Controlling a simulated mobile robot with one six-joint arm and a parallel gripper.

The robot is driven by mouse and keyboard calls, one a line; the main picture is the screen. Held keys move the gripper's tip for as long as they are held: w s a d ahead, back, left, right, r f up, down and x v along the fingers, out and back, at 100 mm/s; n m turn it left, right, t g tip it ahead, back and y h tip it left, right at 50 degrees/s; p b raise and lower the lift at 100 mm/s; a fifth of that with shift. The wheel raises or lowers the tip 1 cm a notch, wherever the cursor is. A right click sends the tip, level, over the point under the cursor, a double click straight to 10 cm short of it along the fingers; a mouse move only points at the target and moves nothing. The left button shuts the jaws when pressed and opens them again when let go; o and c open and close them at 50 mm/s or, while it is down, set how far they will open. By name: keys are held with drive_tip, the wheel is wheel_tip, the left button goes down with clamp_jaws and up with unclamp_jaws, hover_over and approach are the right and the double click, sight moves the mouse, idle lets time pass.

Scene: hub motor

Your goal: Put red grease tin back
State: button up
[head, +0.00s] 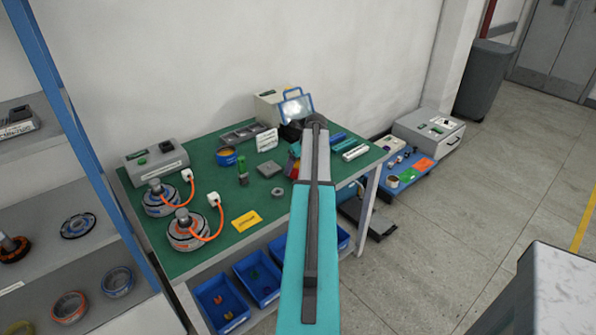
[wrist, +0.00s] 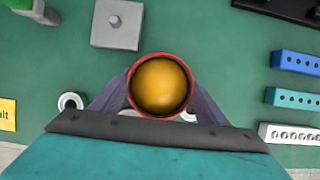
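The red grease tin (wrist: 161,86) has a red rim and yellow-brown grease inside. It sits between the two fingers of my gripper (wrist: 160,98) in the wrist view, with a finger against each side. In the head view the tin (head: 293,169) shows only in part, just left of my arm, which hides the rest of it and most of the gripper. I cannot tell how far its base is from the green bench top (head: 215,190).
A blue tin with yellow content (head: 227,157) stands toward the back of the bench. A grey block (head: 269,168), grey ring (head: 277,192) and yellow card (head: 246,221) lie left of my arm. Blue, teal and white bars (wrist: 296,62) lie right. Two hub motors (head: 187,231) stand front left.

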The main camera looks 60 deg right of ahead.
drive_tip(key=shift+r, duration=0.2)
drive_tip(key=shift+c, duration=0.5)
drive_tip(key=shift+r+b, duration=0.65)
drive_tip(key=shift+r, duration=0.9)
drive_tip(key=s+a+b, duration=0.1)
drive_tip(key=s+a, duration=0.2)
drive_tip(key=s+a+r+b, duration=0.1)
drive_tip(key=s+a, duration=0.7)
drive_tip(key=shift+s+r+b, duration=0.15)
drive_tip(key=shift+r+b, duration=0.1)
drive_tip(key=shift+b, duration=0.15)
drive_tip(key=shift+a, duration=0.1)
drive_tip(key=shift+s, duration=0.15)
